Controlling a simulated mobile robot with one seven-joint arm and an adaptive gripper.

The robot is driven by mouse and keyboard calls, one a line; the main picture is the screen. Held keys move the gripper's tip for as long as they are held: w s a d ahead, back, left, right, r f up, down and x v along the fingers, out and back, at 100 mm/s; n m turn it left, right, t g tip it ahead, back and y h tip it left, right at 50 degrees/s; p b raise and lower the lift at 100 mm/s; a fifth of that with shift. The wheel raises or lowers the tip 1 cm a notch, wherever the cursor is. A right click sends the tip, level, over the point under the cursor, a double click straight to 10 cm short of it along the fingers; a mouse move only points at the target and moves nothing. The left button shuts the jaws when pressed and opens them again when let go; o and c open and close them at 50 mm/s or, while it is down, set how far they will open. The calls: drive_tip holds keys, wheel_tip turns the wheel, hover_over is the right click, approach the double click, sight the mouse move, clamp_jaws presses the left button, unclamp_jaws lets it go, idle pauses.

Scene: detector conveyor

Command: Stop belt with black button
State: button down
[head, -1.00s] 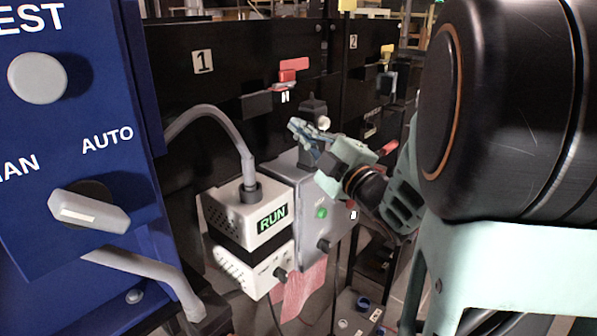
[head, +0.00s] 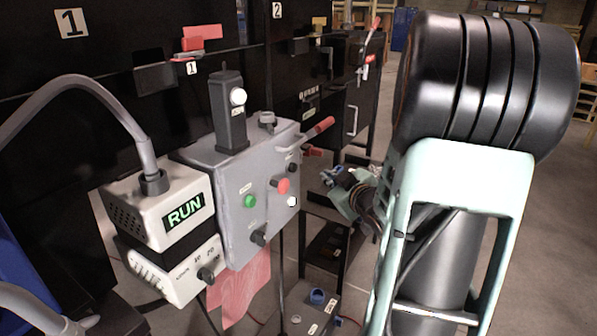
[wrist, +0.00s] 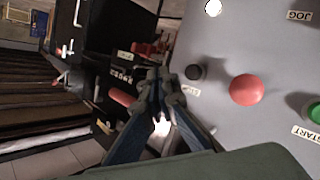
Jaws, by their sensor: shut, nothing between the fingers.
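The grey control box (head: 232,175) carries a small black button (head: 292,168) at its right edge, above the red button (head: 282,186). In the wrist view the black button (wrist: 195,72) stands beside a small label, left of the red button (wrist: 246,90). My gripper (head: 328,178) is shut and empty, apart from the box and to the right of its button face. In the wrist view my gripper (wrist: 160,84) shows its fingertips left of the black button, not visibly touching it. The display (head: 185,212) reads RUN.
A green button (head: 250,201), a white button (head: 291,201) and a black knob (head: 259,238) share the face. A black post (head: 229,115) stands on top.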

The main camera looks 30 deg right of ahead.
sight(294, 168)
drive_tip(key=shift+s+d+f+m+g, duration=0.15)
drive_tip(key=shift+d+f+m, duration=0.05)
drive_tip(key=shift+d+f, duration=0.25)
drive_tip(key=shift+s+d+f+m+g, duration=0.1)
drive_tip(key=shift+d+f+m+g, duration=0.1)
drive_tip(key=shift+d+f, duration=0.25)
drive_tip(key=shift+r, duration=0.1)
drive_tip(key=w+a+b, duration=0.4)
drive_tip(key=w, duration=0.3)
drive_tip(key=shift+w+a, duration=0.2)
drive_tip(key=shift+w, duration=0.15)
idle(0.9)
drive_tip(key=shift+w+a+b, duration=0.2)
drive_tip(key=shift+w+b, duration=0.15)
drive_tip(key=shift+b, duration=0.05)
